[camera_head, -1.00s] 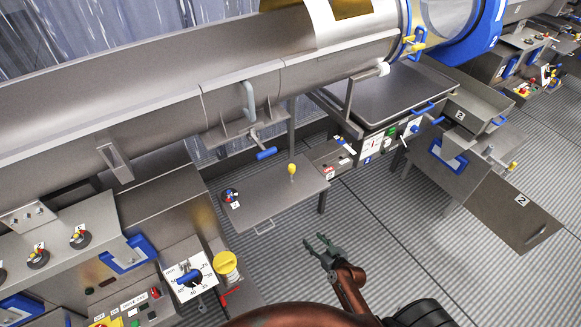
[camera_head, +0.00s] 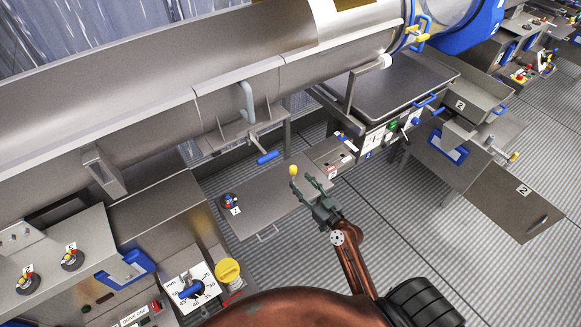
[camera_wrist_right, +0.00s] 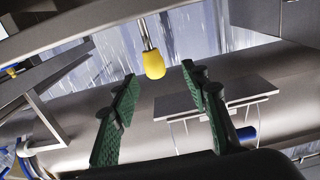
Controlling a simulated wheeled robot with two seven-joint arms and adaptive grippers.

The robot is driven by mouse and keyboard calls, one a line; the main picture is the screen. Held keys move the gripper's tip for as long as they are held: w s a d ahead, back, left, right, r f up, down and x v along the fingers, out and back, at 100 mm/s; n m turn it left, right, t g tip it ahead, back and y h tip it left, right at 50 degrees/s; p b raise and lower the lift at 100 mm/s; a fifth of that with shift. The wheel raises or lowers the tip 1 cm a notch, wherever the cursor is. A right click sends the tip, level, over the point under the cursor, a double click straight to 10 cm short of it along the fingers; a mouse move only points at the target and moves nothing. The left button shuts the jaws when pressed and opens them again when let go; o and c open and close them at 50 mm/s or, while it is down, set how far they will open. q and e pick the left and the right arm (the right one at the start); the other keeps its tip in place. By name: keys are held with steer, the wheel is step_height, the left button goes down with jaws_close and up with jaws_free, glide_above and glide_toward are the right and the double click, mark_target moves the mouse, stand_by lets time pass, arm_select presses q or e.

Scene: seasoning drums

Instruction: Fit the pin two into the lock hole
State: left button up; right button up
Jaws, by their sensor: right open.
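A pin with a yellow knob (camera_head: 293,170) on a thin metal rod stands on the flat grey table panel (camera_head: 262,200). The knob also shows in the right wrist view (camera_wrist_right: 154,66), at upper middle between the fingertips. My right gripper (camera_head: 306,185) is open, with green finger pads, just right of the knob in the head view. Its fingers point toward the knob, and nothing is held. In the wrist view the open fingers (camera_wrist_right: 158,76) lie either side of the knob's line, which looks ahead of them. I cannot make out the lock hole. My left gripper is not in view.
Another knob cluster, blue and red (camera_head: 229,203), sits at the panel's left end. The large steel drum trough (camera_head: 150,115) runs above, with a blue-handled lever (camera_head: 267,157) hanging below it. A control box (camera_head: 372,142) stands to the right. Open ribbed floor (camera_head: 390,230) lies right of the arm.

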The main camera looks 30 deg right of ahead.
mark_target(295, 173)
steer(key=shift+w+a, duration=0.1)
steer(key=shift+w, duration=0.6)
steer(key=shift+w+r, duration=0.1)
steer(key=shift+w, duration=0.25)
steer(key=shift+w+p, duration=0.35)
steer(key=shift+w, duration=0.35)
steer(key=w, duration=0.3)
steer(key=shift+w+d+f+p, duration=0.25)
steer(key=shift+p, duration=0.05)
steer(key=shift+w, duration=0.15)
steer(key=c, duration=0.8)
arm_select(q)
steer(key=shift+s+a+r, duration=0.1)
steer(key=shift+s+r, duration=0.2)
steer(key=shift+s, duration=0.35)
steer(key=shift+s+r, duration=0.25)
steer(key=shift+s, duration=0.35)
arm_select(e)
jaws_close()
